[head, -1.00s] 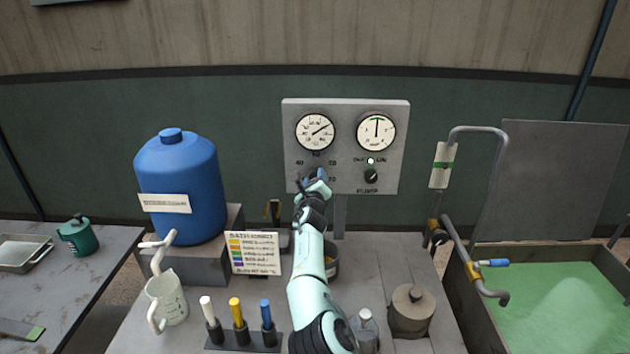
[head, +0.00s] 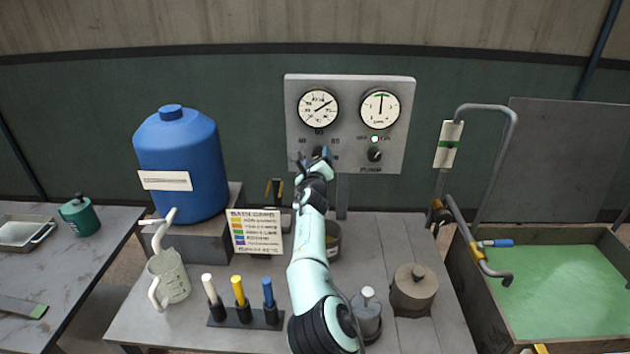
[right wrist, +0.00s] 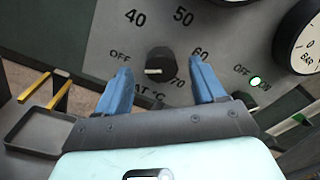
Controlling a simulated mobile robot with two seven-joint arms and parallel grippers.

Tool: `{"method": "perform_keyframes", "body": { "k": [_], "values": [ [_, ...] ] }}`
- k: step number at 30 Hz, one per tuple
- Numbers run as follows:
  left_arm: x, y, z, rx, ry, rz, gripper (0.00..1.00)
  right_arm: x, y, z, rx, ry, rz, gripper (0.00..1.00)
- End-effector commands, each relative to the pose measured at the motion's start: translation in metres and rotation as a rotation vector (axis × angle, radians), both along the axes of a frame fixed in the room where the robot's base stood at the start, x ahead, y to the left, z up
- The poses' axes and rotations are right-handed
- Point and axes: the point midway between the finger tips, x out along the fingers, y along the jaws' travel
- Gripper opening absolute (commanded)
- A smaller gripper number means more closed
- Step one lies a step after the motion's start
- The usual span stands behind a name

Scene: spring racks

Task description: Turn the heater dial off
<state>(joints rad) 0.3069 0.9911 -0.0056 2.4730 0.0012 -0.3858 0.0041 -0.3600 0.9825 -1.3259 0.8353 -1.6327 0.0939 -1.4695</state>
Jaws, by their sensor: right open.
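The heater dial (right wrist: 160,65) is a black knob with a white mark on the grey control panel (head: 350,88). Labels OFF, 40, 50, 60 and 70 ring it in the right wrist view. The white mark lies nearly level; which end points at a label I cannot tell. My right gripper (right wrist: 162,68) is open, with one blue finger on each side of the dial and gaps showing between. In the head view my right gripper (head: 313,158) is in front of the panel's lower left and hides the dial. My left gripper is not in view.
A blue drum (head: 180,165), a sign card (head: 255,232), a jug (head: 168,277) and a lidded pot (head: 413,290) stand around my right arm.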

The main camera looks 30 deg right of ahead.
Motion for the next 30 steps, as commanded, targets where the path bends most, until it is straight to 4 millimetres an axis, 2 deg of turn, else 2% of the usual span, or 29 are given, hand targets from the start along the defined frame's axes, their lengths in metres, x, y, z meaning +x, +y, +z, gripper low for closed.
{"method": "perform_keyframes", "body": {
  "k": [1, 6, 10, 15, 21, 30],
  "values": [
    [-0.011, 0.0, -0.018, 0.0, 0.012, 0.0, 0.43, -0.009, 0.006, -0.01, 0.004, 0.001, 0.002, 0.69],
    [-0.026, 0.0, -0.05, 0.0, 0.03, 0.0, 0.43, -0.035, 0.023, -0.01, 0.005, 0.0, 0.002, 0.69],
    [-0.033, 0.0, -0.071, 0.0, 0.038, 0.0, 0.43, -0.055, 0.036, -0.009, 0.006, 0.0, 0.002, 0.69],
    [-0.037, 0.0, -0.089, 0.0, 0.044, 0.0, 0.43, -0.077, 0.049, -0.007, 0.004, 0.001, 0.002, 0.69],
    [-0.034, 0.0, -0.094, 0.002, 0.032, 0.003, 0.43, -0.092, 0.059, -0.003, 0.0, 0.001, -0.001, 0.69],
    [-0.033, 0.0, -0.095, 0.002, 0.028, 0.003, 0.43, -0.096, 0.062, -0.002, -0.001, 0.001, -0.001, 0.69]
  ]
}}
